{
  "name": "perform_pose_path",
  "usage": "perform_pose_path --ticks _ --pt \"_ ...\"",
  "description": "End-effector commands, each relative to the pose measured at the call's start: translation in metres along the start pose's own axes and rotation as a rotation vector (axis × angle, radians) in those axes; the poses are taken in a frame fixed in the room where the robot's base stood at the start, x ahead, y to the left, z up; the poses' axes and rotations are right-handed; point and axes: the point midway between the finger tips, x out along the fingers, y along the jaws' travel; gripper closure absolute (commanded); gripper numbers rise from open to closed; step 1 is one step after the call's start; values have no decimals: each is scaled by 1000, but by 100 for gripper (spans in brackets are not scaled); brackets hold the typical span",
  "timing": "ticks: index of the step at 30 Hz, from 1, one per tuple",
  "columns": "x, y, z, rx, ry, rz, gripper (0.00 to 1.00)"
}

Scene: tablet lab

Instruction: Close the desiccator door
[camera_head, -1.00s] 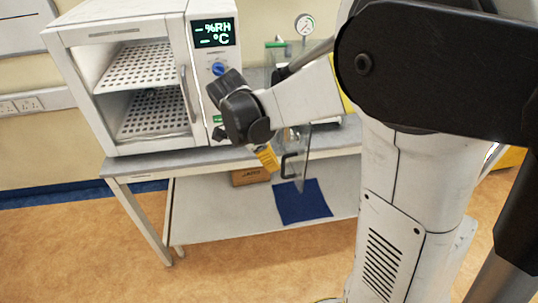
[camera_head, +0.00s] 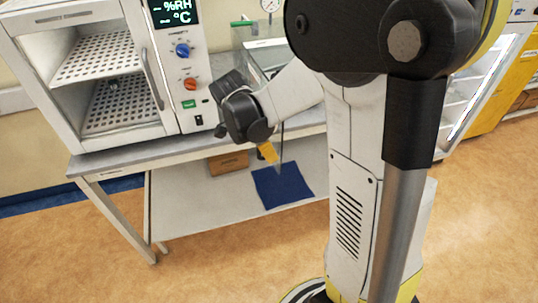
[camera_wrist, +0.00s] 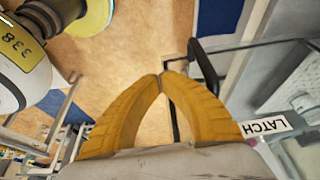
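A clear-walled box (camera_head: 243,36) with a green-topped corner and a round gauge stands on the bench right of the white cabinet; it appears to be the desiccator. Its clear door panel (camera_head: 281,150) seems to stand open, jutting forward past the bench edge, seen nearly edge-on. My gripper (camera_head: 268,153) with yellow fingers points down just left of that panel. In the wrist view its fingertips (camera_wrist: 163,76) meet, with nothing seen held. The black door handle (camera_wrist: 204,66) is just right of the tips; contact is unclear. A white LATCH label (camera_wrist: 264,126) lies right of the fingers.
A white cabinet (camera_head: 187,85) with perforated shelves and a %RH display stands at left on the bench (camera_head: 145,158). A cardboard box (camera_head: 229,162) and blue mat (camera_head: 283,187) lie on the lower shelf. The floor in front is clear.

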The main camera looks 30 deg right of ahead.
Motion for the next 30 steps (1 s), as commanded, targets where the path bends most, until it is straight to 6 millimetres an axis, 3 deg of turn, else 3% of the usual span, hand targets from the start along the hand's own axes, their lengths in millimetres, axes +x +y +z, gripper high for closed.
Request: perform_pose_path --ticks 20,26,30 --pt "13 3 -33 -202 0 -82 100" --pt "26 0 -65 -329 0 -133 100" --pt "41 -6 -102 -441 1 -178 100"
